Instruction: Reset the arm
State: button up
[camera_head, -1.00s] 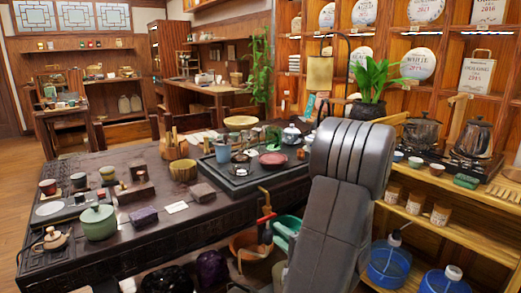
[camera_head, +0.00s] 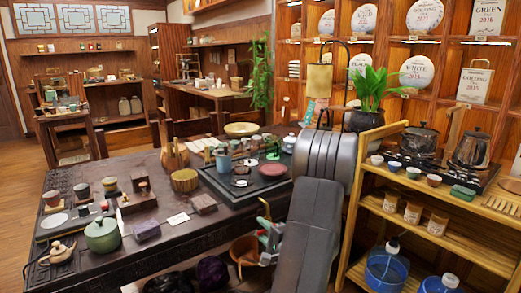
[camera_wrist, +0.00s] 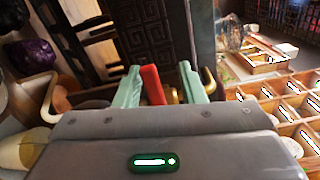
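My gripper (camera_wrist: 160,88) shows in the wrist view with its two pale teal fingers spread apart. A red piece (camera_wrist: 152,84) shows between them, nearer the left finger; I cannot tell what it is or how far away it lies. In the head view my gripper (camera_head: 268,238) is low, beside the front edge of the dark carved table (camera_head: 215,243). My grey arm partly hides the table's right end. No thing is clearly held.
A green pot (camera_head: 102,235), a teapot (camera_head: 57,251) and a black tea tray (camera_head: 228,187) stand on the table. A wooden shelf (camera_head: 455,240) with kettles and cups is close on the right. Baskets and a purple bundle (camera_head: 212,272) lie below the table. Open floor is at left.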

jog(key=shift+r+m+p, duration=0.4)
jog(key=shift+p, duration=0.45)
